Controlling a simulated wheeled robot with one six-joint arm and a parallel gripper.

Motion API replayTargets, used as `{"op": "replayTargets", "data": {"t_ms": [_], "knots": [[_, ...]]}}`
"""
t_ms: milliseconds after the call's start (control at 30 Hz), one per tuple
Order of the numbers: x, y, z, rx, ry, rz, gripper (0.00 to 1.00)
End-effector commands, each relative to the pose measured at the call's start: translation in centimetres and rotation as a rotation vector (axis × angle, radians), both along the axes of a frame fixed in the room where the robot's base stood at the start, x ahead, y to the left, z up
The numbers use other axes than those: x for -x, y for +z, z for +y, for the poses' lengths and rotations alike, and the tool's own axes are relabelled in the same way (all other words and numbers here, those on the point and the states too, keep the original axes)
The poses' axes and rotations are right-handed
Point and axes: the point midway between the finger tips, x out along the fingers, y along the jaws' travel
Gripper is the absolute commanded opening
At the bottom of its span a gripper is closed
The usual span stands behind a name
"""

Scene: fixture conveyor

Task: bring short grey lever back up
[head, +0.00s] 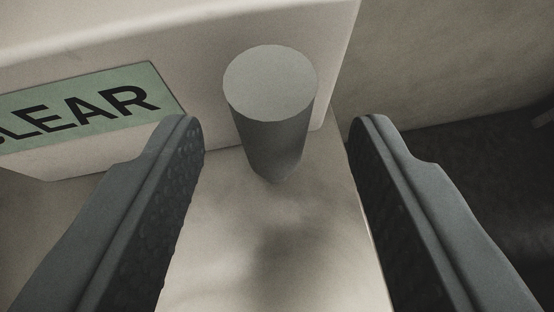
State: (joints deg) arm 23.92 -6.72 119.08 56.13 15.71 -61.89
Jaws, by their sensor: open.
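A short grey lever (268,115) shows in the head view as a stubby cylinder with a flat round end facing me. It stands out in front of a pale surface, near the right end of a white box. My gripper (277,125) is open, with one dark padded finger on each side of the lever. There is a gap between the lever and each finger, wider on the left finger's lower part. I see no contact.
A pale panel (265,240) lies below the lever. A plain wall is at the upper right, with a dark area below it.

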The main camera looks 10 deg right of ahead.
Motion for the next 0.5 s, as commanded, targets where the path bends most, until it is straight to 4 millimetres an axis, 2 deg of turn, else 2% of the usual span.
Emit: {"op": "replayTargets", "data": {"t_ms": [500], "knots": [[7.2,4.3,1.1,0.002,0.000,-0.001,0.47]]}}
